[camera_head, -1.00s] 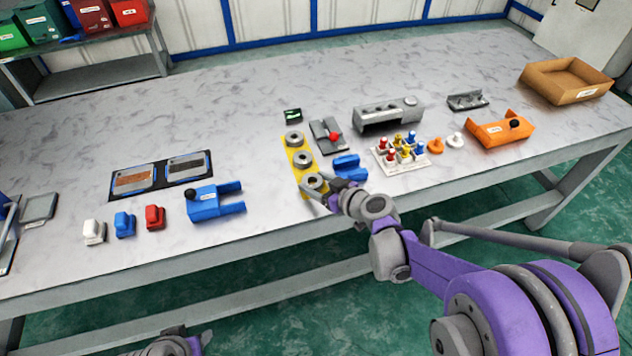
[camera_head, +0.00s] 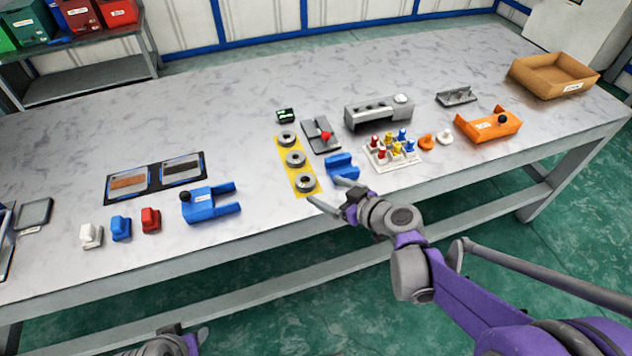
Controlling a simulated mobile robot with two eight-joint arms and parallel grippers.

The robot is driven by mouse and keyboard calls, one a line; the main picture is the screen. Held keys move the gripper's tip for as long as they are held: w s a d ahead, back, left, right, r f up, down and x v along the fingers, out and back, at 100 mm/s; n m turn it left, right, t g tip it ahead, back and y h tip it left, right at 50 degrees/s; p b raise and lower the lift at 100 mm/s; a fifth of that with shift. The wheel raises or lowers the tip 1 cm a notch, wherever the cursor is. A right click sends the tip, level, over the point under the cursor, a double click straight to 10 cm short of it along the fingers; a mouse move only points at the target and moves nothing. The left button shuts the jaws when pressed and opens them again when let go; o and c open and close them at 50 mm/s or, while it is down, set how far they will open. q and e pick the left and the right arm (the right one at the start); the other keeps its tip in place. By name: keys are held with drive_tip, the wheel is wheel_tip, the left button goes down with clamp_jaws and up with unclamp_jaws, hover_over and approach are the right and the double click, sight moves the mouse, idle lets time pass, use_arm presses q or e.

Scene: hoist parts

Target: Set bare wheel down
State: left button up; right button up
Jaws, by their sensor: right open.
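A blue block (camera_head: 342,168) lies right of the strip, close to my right gripper. Behind are a grey plate with a red knob (camera_head: 325,136) and a grey housing (camera_head: 375,113). A white peg tray (camera_head: 392,153) stands to the right. A blue fixture (camera_head: 208,203) stands to the left.

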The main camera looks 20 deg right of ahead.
drive_tip(key=s+f+m+g+h, duration=0.2)
drive_tip(key=s+g, duration=0.1)
drive_tip(key=s, duration=0.8)
drive_tip(key=s+a+f+m+g+h, duration=0.1)
drive_tip(key=s+f+m+g+h, duration=0.1)
drive_tip(key=s, duration=0.9)
drive_tip(key=g+h, duration=0.1)
drive_tip(key=g, duration=0.1)
drive_tip(key=shift+m+g+h, duration=0.3)
drive_tip(key=shift+m, duration=0.1)
